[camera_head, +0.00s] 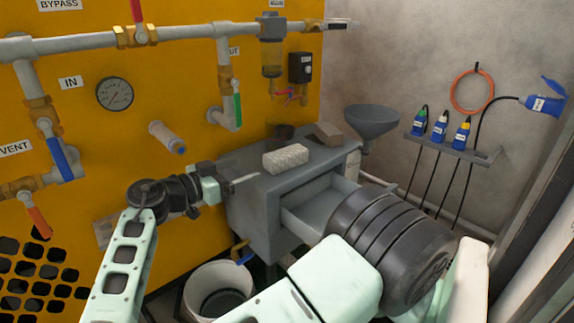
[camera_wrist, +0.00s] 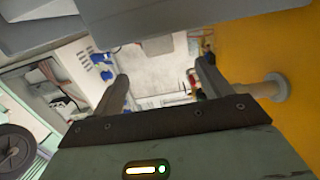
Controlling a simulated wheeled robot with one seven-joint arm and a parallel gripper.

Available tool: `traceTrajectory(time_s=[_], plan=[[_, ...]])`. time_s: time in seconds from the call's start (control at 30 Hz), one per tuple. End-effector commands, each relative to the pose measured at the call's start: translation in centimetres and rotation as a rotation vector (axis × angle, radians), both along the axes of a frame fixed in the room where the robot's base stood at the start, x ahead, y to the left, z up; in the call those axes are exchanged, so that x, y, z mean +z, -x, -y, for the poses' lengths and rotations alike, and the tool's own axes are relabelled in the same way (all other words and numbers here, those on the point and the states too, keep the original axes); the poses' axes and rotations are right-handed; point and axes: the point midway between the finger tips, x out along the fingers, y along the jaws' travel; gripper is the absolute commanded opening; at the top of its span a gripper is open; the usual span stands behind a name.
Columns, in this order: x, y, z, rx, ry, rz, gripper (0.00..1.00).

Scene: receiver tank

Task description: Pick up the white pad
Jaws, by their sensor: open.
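The white pad (camera_head: 286,159) is a pale, textured block lying on top of the grey cabinet (camera_head: 262,205). My gripper (camera_head: 243,180) is at the cabinet's left side in the head view, to the left of the pad and a little lower in the picture. It appears apart from the pad. In the wrist view my gripper (camera_wrist: 161,82) has its two fingers spread with nothing between them. I cannot make out the pad in the wrist view.
A brown block (camera_head: 328,134) and a dark object (camera_head: 283,132) are also on the cabinet. Its drawer (camera_head: 310,210) stands open. A pipe stub (camera_head: 167,137) juts from the yellow panel (camera_head: 185,80). A funnel (camera_head: 372,120) is behind right, a white bucket (camera_head: 218,280) below.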

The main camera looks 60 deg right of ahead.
Motion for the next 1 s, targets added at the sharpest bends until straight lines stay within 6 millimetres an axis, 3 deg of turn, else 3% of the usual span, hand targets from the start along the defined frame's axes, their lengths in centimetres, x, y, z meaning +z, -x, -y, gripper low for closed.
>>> traceTrajectory(time_s=[0.3,0.57,0.83,1.0], plan=[[-0.6,1.5,5.9,-0.005,-0.001,0.0,0.77],[-0.7,2.0,7.8,-0.003,-0.001,-0.001,0.77],[-1.1,3.1,11.4,-0.004,-0.003,0.0,0.77],[-0.9,3.2,12.1,0.0,-0.003,-0.002,0.77]])
